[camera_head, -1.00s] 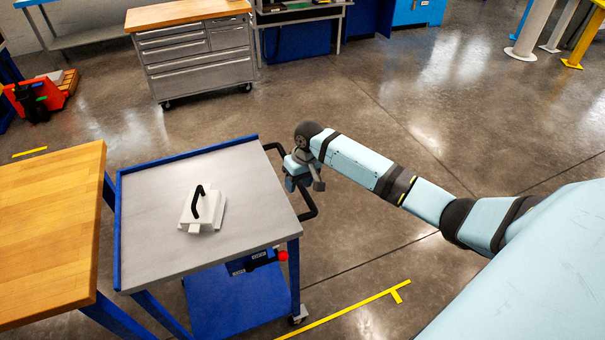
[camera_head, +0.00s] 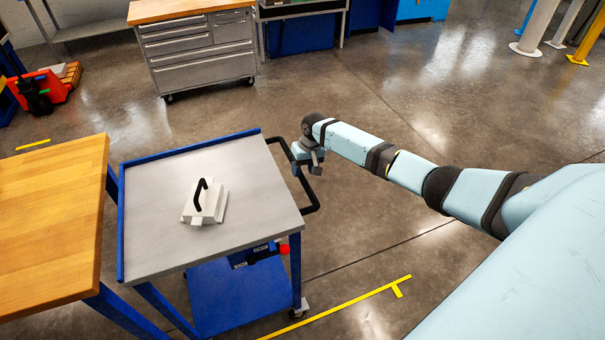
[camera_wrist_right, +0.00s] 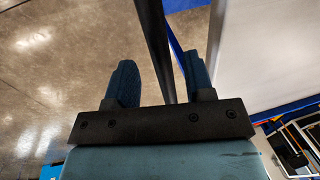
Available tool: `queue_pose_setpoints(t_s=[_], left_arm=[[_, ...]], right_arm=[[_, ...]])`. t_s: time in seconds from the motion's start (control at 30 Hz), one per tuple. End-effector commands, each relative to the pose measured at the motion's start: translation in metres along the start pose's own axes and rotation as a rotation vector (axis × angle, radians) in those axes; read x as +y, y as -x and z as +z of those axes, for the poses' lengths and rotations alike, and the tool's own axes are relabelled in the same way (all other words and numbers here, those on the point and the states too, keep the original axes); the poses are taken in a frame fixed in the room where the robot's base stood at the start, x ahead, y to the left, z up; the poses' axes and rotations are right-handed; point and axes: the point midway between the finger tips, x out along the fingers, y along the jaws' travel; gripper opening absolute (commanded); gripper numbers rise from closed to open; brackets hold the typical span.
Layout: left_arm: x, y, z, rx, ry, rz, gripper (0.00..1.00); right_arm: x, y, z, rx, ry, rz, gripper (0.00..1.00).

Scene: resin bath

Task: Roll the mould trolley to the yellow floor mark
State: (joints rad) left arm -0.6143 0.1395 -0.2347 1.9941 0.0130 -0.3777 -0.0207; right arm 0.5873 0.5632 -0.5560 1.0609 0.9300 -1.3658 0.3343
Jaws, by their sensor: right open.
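The mould trolley (camera_head: 150,240) is blue with a grey top and stands beside the wooden bench. A pale mould (camera_head: 205,202) with a black grip sits on its top. The trolley's black handle (camera_head: 313,207) sticks out on the right side. My right gripper (camera_head: 308,166) is at this handle. In the right wrist view, the handle bar (camera_wrist_right: 156,45) passes between the two fingers of my open right gripper (camera_wrist_right: 160,75), with gaps visible on both sides. The yellow floor mark (camera_head: 350,303), a line with a short crossbar, lies right of the trolley's near wheel. My left gripper is not in view.
A wooden-topped bench (camera_head: 50,215) stands close on the trolley's left. A grey drawer cabinet (camera_head: 200,55) stands behind, and a red pallet jack (camera_head: 45,90) is at the far left. The floor right of the trolley is clear apart from my arm above it.

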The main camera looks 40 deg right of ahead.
Motion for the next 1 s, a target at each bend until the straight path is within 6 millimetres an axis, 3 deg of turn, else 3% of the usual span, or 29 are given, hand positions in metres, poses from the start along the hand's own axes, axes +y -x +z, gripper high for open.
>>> queue_pose_setpoints(t_s=[0.2, 0.53, 0.73, 1.0], left_arm=[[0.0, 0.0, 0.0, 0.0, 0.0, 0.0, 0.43], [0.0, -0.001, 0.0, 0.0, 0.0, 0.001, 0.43], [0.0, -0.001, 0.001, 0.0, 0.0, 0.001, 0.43], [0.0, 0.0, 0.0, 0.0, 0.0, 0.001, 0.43]], right_arm=[[0.0, -0.021, 0.0, 0.0, -0.001, 0.0, 0.48], [0.0, -0.024, 0.0, 0.001, 0.0, 0.0, 0.48], [0.0, -0.024, 0.0, 0.001, 0.0, 0.0, 0.03], [0.003, -0.023, 0.0, 0.0, -0.001, 0.0, 0.0]])
